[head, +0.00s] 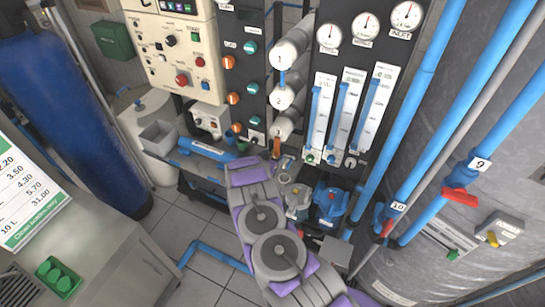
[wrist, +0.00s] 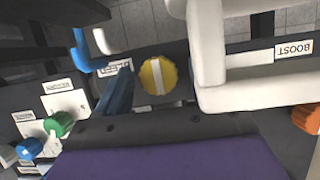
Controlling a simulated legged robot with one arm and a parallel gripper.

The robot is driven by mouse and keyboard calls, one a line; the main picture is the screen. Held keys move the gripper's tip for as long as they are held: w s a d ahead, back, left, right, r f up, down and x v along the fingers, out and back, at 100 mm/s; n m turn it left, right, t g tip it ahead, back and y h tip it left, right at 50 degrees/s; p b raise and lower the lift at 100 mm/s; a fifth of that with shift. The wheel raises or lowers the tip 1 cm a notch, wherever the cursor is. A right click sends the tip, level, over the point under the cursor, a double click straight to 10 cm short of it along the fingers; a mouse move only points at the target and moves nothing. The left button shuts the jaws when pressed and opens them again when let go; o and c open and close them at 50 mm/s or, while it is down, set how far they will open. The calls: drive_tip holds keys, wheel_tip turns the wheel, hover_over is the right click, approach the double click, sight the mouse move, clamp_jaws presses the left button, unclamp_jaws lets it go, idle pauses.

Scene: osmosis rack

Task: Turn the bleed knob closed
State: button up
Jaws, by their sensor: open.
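A round yellow knob (wrist: 158,75) with a pale stripe across its face shows in the wrist view, just above the centre. A small label (wrist: 115,68) sits to its left, too unclear to read; I take this knob for the bleed knob. It is not visible in the head view, where my arm covers part of the lower rack. My gripper (head: 247,168) is at the far end of my purple and grey arm, in front of the rack's lower part. It is open and apart from the knob. Its fingertips are hard to make out.
White pipes (wrist: 208,55) run close to the right of the knob, and a blue pipe (wrist: 82,50) is on the left. A green knob (wrist: 60,123) is at lower left. Blue pumps (head: 330,203) stand right of my arm. Open tiled floor (head: 195,225) lies left.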

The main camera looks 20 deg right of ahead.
drive_tip(key=shift+s, duration=0.1)
drive_tip(key=v, duration=1.7)
drive_tip(key=shift+b, duration=0.3)
drive_tip(key=shift+a+r, duration=0.1)
drive_tip(key=shift+a, duration=0.05)
